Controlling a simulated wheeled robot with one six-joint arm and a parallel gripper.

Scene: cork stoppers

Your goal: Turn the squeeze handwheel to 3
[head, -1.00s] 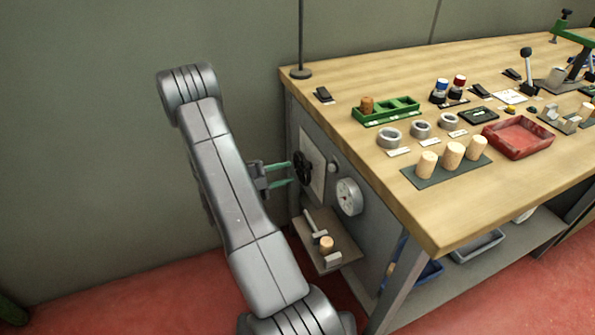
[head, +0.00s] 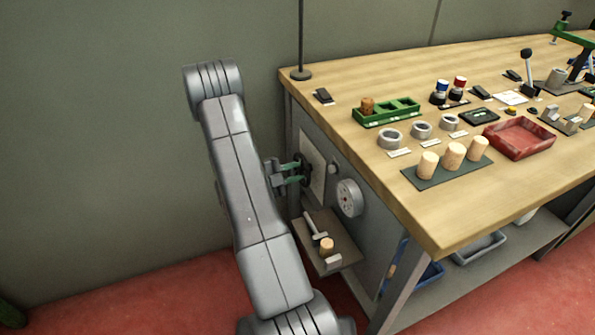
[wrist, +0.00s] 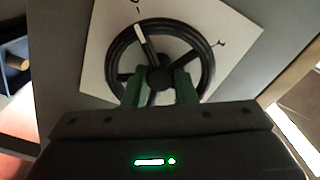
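The black squeeze handwheel (head: 306,168) sits on a white plate (head: 319,175) on the bench's end panel. In the wrist view the handwheel (wrist: 213,80) has a dark hub and spokes, with a white pointer stripe near its top, tilted left. Marks show on the plate (wrist: 98,62) at the top and at the right; a 3 cannot be made out. My gripper (head: 296,173) is at the wheel. In the wrist view my gripper's green fingers (wrist: 160,84) are apart, overlapping the lower wheel on either side of the hub. Contact cannot be told.
A round white gauge (head: 349,198) is on the panel right of the wheel. Below is a small shelf (head: 342,247) with a cork (head: 326,246) and metal parts. The wooden benchtop (head: 430,215) overhangs the panel. Open floor lies left of my arm.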

